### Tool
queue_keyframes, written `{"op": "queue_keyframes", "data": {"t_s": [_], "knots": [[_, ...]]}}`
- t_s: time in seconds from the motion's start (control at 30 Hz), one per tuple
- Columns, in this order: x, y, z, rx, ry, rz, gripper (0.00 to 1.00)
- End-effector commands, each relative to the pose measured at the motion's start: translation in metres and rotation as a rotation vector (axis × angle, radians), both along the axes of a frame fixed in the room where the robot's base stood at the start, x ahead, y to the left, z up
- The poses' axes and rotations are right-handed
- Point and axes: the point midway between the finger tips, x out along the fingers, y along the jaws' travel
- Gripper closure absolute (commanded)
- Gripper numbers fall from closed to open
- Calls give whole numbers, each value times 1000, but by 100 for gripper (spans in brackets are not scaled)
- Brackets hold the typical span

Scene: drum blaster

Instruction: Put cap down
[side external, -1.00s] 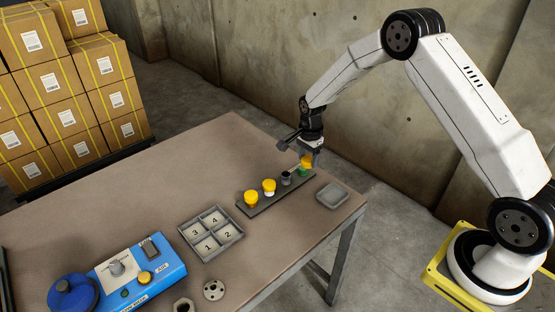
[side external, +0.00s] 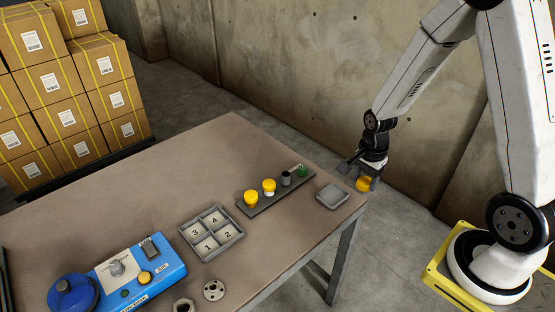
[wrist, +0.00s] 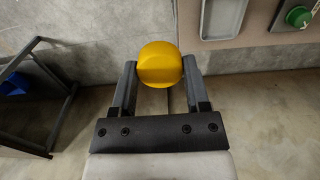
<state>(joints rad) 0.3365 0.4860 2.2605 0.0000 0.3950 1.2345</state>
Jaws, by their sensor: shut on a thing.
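A yellow cap (side external: 364,184) is held in my gripper (side external: 366,178), off the right edge of the table and a little right of the small grey tray (side external: 332,196). In the wrist view the yellow cap (wrist: 160,65) sits between the two fingers of my gripper (wrist: 160,75), which are shut on it. A green-topped vial (side external: 303,171) without a yellow cap stands at the right end of the dark rack (side external: 262,204). It also shows in the wrist view (wrist: 298,16) at the top right. The small grey tray also shows there (wrist: 222,16) and looks empty.
Two yellow-capped vials (side external: 251,197) and a dark open holder (side external: 286,178) are on the rack. A numbered four-compartment tray (side external: 211,234) and a blue control box (side external: 138,272) stand further left. A concrete wall (side external: 290,80) rises behind the table.

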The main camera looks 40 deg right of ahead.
Motion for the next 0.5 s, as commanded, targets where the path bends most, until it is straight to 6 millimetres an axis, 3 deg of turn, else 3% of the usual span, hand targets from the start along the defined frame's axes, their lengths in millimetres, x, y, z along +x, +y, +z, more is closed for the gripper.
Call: {"op": "queue_keyframes", "data": {"t_s": [0.2, 0.5], "knots": [[-23, 3, 3, 0, 0, 0, 99], [-26, 3, 3, 0, 0, 0, 99]]}}
